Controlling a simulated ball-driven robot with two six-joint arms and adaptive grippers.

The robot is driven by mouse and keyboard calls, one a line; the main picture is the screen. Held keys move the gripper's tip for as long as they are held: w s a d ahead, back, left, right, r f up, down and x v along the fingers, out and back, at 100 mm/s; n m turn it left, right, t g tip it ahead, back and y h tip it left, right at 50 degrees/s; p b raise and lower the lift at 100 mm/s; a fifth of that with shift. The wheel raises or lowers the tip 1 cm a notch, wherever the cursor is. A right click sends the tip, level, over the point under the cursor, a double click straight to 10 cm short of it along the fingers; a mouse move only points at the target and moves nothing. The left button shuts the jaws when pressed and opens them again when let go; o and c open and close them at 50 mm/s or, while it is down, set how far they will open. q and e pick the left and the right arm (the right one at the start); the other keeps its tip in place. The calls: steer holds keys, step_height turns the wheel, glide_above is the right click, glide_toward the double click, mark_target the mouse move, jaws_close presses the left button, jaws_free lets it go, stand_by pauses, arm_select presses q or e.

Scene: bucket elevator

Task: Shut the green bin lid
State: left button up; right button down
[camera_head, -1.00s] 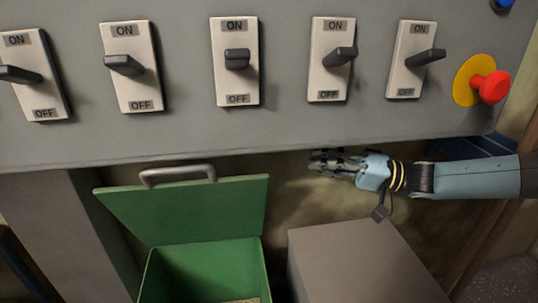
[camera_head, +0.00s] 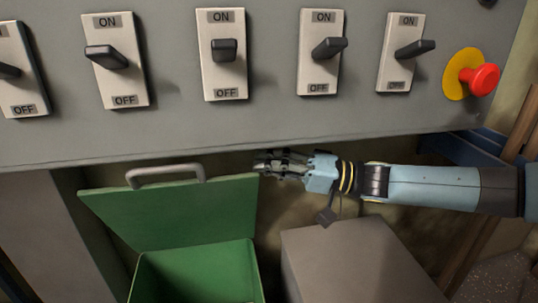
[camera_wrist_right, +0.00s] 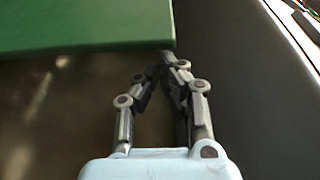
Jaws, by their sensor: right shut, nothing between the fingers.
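The green bin (camera_head: 197,275) stands below the switch panel in the head view, its top open. Its green lid (camera_head: 180,215) is raised and leans back, with a grey handle (camera_head: 165,173) on its upper edge. My right gripper (camera_head: 262,163) is shut and empty, with its fingertips at the lid's upper right corner. In the right wrist view the shut fingers (camera_wrist_right: 170,62) reach close to the edge of the green lid (camera_wrist_right: 85,22); I cannot tell whether they touch it. My left gripper is not in view.
A grey panel (camera_head: 290,118) with several ON/OFF switches and a red stop button (camera_head: 480,78) overhangs the bin and my right arm. A brown-grey box (camera_head: 350,262) stands right of the bin, below my right forearm.

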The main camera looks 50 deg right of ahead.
arm_select(q)
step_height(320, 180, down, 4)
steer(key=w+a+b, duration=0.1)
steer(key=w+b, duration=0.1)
steer(key=b, duration=0.4)
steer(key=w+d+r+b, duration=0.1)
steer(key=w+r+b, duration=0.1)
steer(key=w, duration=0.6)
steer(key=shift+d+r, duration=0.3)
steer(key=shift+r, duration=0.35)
arm_select(e)
steer(key=s+a+f+n+y, duration=0.1)
steer(key=s+a+f+n, duration=0.3)
steer(key=s+f, duration=0.3)
steer(key=s+a+f+n+y, duration=0.2)
steer(key=s+a+f+n, duration=0.3)
steer(key=s+f, duration=0.2)
steer(key=shift+s+a+f, duration=0.15)
steer(key=shift+a+f, duration=0.15)
steer(key=shift+f, duration=0.15)
